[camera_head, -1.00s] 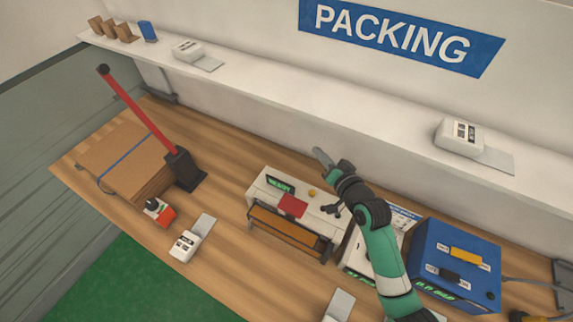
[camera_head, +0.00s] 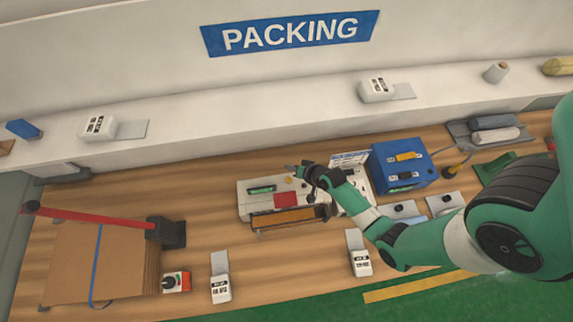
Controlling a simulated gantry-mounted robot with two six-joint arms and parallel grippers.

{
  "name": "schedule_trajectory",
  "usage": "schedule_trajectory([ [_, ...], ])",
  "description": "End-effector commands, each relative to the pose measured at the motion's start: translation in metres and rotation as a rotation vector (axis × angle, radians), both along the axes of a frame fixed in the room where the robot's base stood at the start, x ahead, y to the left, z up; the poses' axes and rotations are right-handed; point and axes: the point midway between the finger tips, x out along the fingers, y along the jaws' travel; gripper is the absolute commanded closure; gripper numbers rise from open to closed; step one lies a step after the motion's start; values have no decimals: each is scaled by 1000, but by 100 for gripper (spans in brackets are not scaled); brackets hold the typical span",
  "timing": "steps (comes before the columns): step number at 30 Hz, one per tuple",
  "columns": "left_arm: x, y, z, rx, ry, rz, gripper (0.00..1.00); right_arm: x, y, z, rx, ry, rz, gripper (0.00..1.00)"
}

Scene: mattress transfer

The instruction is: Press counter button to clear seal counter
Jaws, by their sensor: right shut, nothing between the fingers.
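The sealer (camera_head: 250,207) is a white machine on the wooden bench, with a green-lit display (camera_head: 262,189) and a red panel (camera_head: 287,200) on top. A small orange-yellow button (camera_head: 290,181) sits to the right of the display. My right gripper (camera_head: 292,169) is shut and empty, just behind and above that button in the picture. I cannot tell whether it touches the machine. My right wrist and forearm cover the right end of the sealer. My left gripper is not in view.
A blue box machine (camera_head: 400,170) stands right of the sealer. White labelled devices (camera_head: 221,288) (camera_head: 361,262) lie along the front edge. A cardboard stack (camera_head: 85,265) with a red-armed tool (camera_head: 100,217) is at left. Bare bench lies left of the sealer.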

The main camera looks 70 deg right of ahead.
Motion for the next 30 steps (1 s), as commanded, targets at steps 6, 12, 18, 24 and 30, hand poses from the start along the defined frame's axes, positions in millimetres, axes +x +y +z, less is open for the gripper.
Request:
schedule_trajectory([
  [6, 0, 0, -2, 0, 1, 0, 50, 0, 0, -1, 0, -1, 1, 100],
  [12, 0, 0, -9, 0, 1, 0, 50, 1, 0, -9, 0, -1, 1, 100],
  [18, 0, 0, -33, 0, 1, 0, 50, 1, 0, -33, 0, -1, 1, 100],
  [24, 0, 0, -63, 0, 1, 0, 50, 1, 0, -64, -1, 0, 2, 100],
  [30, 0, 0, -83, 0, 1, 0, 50, 1, 0, -85, -2, -2, 2, 100],
])
